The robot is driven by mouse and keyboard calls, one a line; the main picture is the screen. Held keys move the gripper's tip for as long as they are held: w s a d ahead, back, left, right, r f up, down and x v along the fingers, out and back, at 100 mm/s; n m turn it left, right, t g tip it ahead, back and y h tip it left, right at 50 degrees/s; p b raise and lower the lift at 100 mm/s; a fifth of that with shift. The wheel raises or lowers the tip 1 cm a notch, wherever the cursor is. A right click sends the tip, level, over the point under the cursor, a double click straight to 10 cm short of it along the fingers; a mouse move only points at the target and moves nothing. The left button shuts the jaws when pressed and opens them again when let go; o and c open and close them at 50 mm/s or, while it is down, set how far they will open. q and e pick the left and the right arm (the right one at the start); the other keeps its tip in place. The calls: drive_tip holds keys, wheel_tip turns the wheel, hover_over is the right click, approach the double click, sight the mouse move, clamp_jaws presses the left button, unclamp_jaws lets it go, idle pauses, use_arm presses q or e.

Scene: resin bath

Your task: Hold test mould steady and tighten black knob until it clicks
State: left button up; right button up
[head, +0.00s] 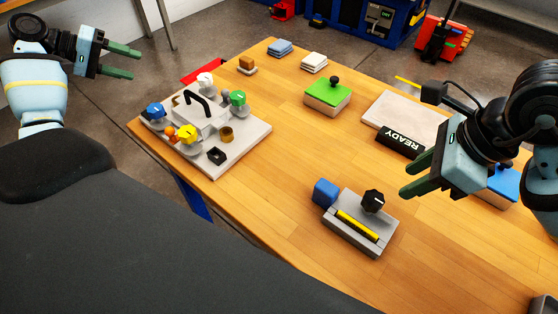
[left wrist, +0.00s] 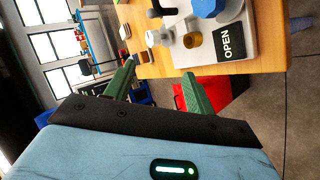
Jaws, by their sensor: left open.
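The test mould (head: 345,240) appears to be the grey block near the front of the wooden table, with a yellow bar along its top. The black knob (head: 373,201) stands at its back right, with a pale mark on its top. A blue block (head: 326,192) sits at its left end. My right gripper (head: 405,180) is open and empty, above the table to the right of the knob and apart from it. My left gripper (head: 137,63) is open and empty, off the table's far left side. Its fingers also show in the left wrist view (left wrist: 158,75).
A grey board (head: 250,140) with coloured knobs and a black handle stands at the table's left. A green block (head: 328,97) and a black READY sign (head: 400,142) lie further back. The wood between board and mould is clear. An OPEN sign (left wrist: 227,43) shows in the left wrist view.

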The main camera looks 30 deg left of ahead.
use_arm(q)
drive_tip(key=w+d+m+g, duration=0.2)
drive_tip(key=w+d+m, duration=0.2)
drive_tip(key=d, duration=0.4)
drive_tip(key=w+d+m+g, duration=0.2)
drive_tip(key=w+d+m, duration=0.15)
drive_tip(key=d, duration=0.45)
drive_tip(key=m+g+y, duration=0.4)
drive_tip(key=m+y, duration=0.3)
drive_tip(key=m, duration=1.3)
hover_over(323, 183)
wheel_tip(323, 183, down, 6)
drive_tip(key=shift+w+f, duration=0.15)
drive_tip(key=shift+s+f, duration=0.2)
drive_tip(key=shift+s, duration=0.05)
drive_tip(key=shift+f, duration=0.1)
drive_tip(key=shift+f, duration=3.85)
